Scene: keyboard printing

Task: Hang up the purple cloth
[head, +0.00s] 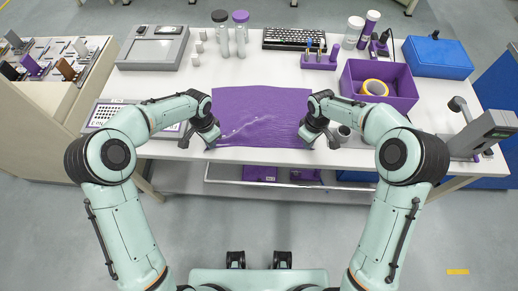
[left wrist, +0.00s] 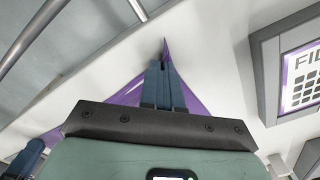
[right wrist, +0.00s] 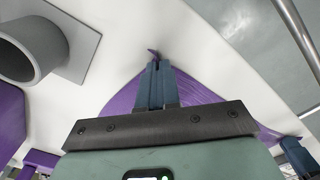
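The purple cloth (head: 262,112) is spread on the white table near its front edge, with a few wrinkles at its front left. My left gripper (head: 210,146) is at its front left corner. In the left wrist view the fingers (left wrist: 158,75) are closed, with a cloth tip (left wrist: 167,48) poking out past them. My right gripper (head: 307,144) is at the front right corner. In the right wrist view its fingers (right wrist: 155,75) are closed too, with a small bit of cloth (right wrist: 153,53) beyond them. No hook or hanger is clearly visible.
A purple bin (head: 405,92) with a yellow tape roll (head: 375,87) stands right of the cloth. A keyboard (head: 293,40) and bottles (head: 241,30) stand behind. A flat panel (head: 103,115) lies left, a grey device (head: 485,133) right. Bare table (head: 240,72) lies behind the cloth.

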